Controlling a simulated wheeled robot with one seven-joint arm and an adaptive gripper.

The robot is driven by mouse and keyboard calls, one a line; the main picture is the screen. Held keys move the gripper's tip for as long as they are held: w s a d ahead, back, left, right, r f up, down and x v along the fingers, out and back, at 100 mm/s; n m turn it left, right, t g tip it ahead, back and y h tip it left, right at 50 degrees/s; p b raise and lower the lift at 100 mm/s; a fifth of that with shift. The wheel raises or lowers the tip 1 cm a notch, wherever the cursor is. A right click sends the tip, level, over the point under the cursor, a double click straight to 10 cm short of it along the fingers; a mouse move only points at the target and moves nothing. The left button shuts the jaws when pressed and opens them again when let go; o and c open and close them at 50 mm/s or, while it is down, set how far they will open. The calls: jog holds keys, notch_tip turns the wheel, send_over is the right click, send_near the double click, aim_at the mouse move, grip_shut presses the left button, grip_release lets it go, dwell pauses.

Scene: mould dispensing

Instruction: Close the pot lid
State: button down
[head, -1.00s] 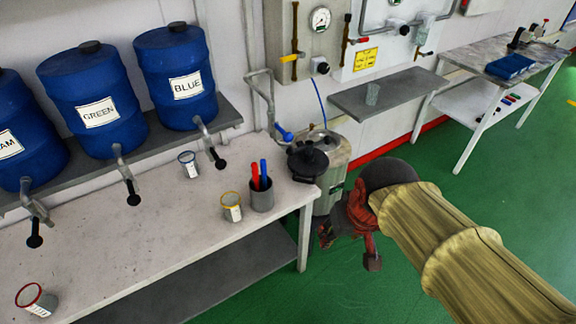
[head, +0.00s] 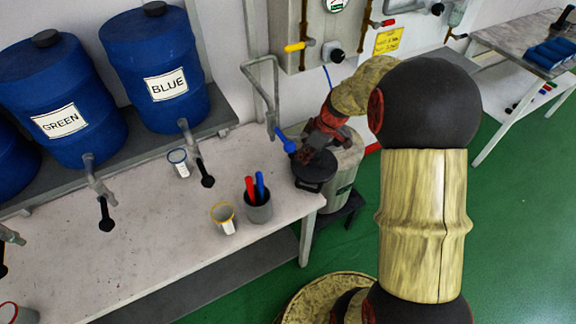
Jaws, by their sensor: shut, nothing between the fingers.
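The pot is a pale metal cylinder (head: 347,163) standing beside the right end of the workbench in the head view. Its round dark lid (head: 313,177) is at the pot's left side, off the visible top, by the bench corner. My gripper (head: 313,160), with dark fingers and a red body, is at the lid, in front of part of it. It is shut with nothing between its fingers. I cannot tell whether the fingers touch the lid. My gripper and arm hide much of the pot's top.
A grey bent pipe (head: 276,92) and a blue handle (head: 284,139) stand close left of my gripper.

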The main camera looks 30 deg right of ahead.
jog(key=shift+n, duration=0.6)
jog(key=b+x, duration=0.3)
jog(key=x, duration=0.7)
